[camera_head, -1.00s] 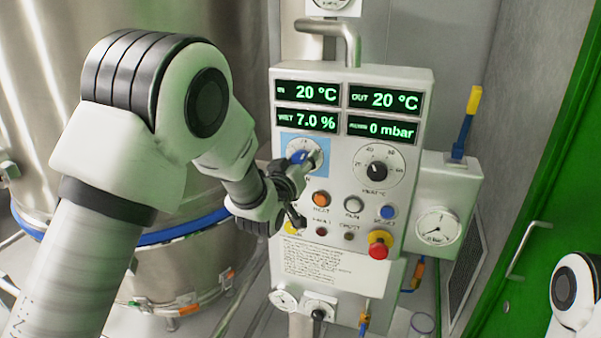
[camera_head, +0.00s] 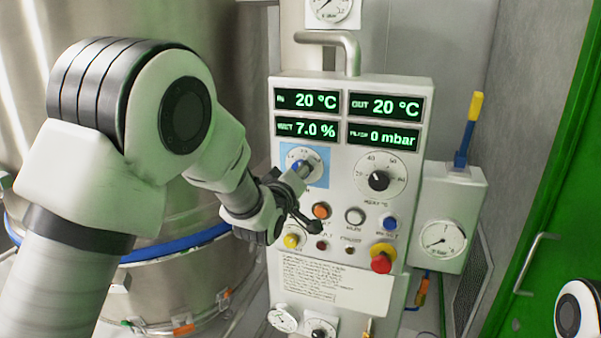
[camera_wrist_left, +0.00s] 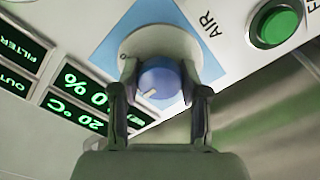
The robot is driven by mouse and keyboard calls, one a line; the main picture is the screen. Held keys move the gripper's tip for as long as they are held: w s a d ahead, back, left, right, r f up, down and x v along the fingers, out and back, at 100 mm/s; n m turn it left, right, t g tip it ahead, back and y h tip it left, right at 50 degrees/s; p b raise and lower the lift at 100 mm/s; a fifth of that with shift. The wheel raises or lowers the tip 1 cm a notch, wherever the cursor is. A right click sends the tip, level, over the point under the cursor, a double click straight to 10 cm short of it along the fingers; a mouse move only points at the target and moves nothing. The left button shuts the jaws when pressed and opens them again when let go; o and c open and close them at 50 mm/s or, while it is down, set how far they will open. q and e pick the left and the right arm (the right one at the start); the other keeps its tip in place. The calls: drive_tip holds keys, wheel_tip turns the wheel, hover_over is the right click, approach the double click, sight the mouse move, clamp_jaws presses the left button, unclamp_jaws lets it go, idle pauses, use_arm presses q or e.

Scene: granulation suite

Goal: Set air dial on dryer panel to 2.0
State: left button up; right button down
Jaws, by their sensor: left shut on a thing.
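The air dial is a blue knob (camera_wrist_left: 160,78) on a white round face over a light-blue square (camera_head: 318,178) on the dryer panel (camera_head: 350,205). The wrist view shows the word AIR beside it. My left gripper (camera_head: 299,169) is shut on the knob, with one finger on each side of it in the wrist view (camera_wrist_left: 160,97). A pale pointer mark on the knob points to the lower left in the wrist view. The gripper partly hides the dial face, and I cannot read the value it points to. My right gripper is out of view.
Right of the air dial is another dial with a black knob (camera_head: 378,181). Below are several coloured buttons and a red emergency stop (camera_head: 381,262). Green displays (camera_head: 346,118) sit above. A gauge box (camera_head: 447,235) stands at the right, a steel vessel (camera_head: 190,275) at the left.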

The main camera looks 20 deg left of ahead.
use_arm(q)
drive_tip(key=shift+r, duration=0.3)
drive_tip(key=o, duration=1.1)
drive_tip(key=shift+o, duration=0.2)
drive_tip(key=shift+f, duration=0.15)
drive_tip(key=s, duration=1.1)
drive_tip(key=shift+s+a, duration=0.25)
drive_tip(key=shift+s, duration=0.15)
drive_tip(key=shift+f, duration=0.1)
